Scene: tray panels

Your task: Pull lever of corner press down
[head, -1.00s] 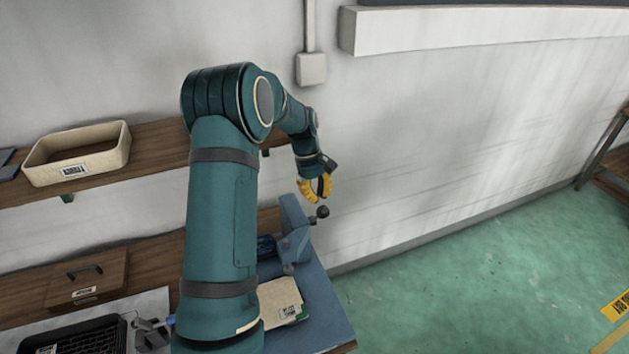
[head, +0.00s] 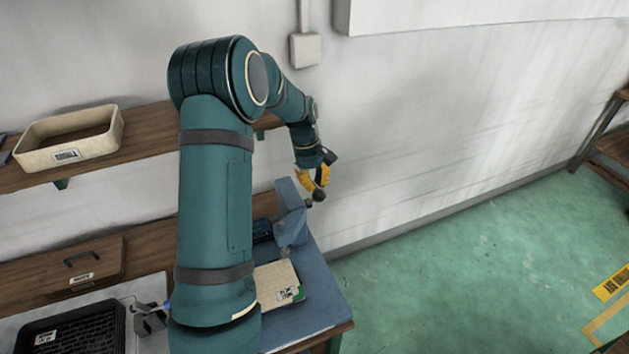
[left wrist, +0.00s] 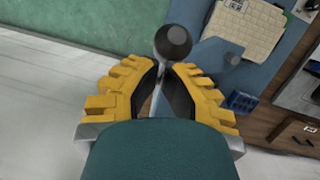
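The corner press (head: 291,222) is a blue-grey angled frame on the blue bench top. Its lever ends in a dark round knob (head: 318,195) on the right side. My left gripper (head: 316,187) has yellow fingers and is just above the knob in the head view. In the left wrist view its fingertips (left wrist: 168,70) are drawn together close beside the knob (left wrist: 172,42), which shows just past them. I see no clear grip on the knob, and cannot tell whether they touch. My right gripper is not in view.
A folder-like beige pad (head: 278,284) lies on the bench (head: 325,305) in front of the press. A cream bin (head: 110,133) stands on the upper shelf. A black tray (head: 33,325) is at lower left. The wall is close behind; open floor lies right.

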